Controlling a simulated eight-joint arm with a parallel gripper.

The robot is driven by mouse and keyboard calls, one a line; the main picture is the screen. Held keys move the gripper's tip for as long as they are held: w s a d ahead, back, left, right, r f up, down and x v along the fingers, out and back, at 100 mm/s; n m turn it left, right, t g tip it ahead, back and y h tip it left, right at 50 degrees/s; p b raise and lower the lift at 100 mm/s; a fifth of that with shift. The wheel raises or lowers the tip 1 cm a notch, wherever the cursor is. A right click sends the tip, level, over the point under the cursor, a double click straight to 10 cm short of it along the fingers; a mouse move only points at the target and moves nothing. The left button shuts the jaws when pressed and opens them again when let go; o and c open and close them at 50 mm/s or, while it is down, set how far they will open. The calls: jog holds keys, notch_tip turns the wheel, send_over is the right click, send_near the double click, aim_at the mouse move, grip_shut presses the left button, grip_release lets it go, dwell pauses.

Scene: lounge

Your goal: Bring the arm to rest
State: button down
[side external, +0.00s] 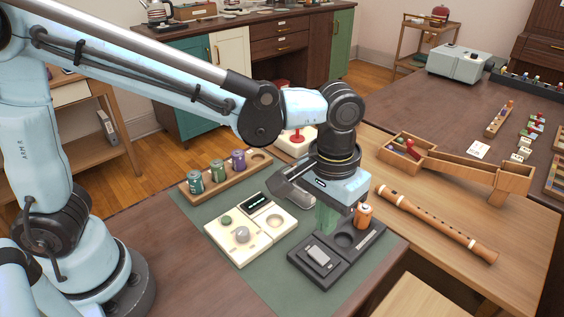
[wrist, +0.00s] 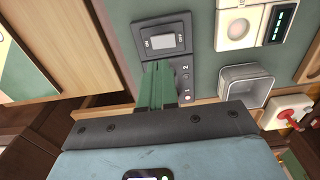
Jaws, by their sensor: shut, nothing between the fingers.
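My gripper (side external: 325,220) points down with its green fingers together and nothing between them. It is over or just beside the black switch box (side external: 320,262), near the box's round recess; I cannot tell its exact height. In the wrist view the green fingers (wrist: 157,88) reach toward the same box, below its ON/OFF switch (wrist: 161,42) and beside the numbers 1 and 2. An orange canister (side external: 363,215) stands upright at the box's far end, close to the right of my gripper. My gripper hides part of the box.
A cream device (side external: 241,247) lies left on the green mat (side external: 262,283). A wooden rack (side external: 207,190) holds three canisters. A wooden flute (side external: 437,224) and long wooden box (side external: 465,165) lie right. The front mat is bare.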

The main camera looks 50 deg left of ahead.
jog(key=s+a+r+t, duration=0.1)
jog(key=a+t, duration=0.2)
jog(key=a, duration=0.7)
jog(key=s+a+r+t, duration=0.2)
jog(key=a+t, duration=0.2)
jog(key=a, duration=0.6)
jog(key=shift+s+r, duration=0.25)
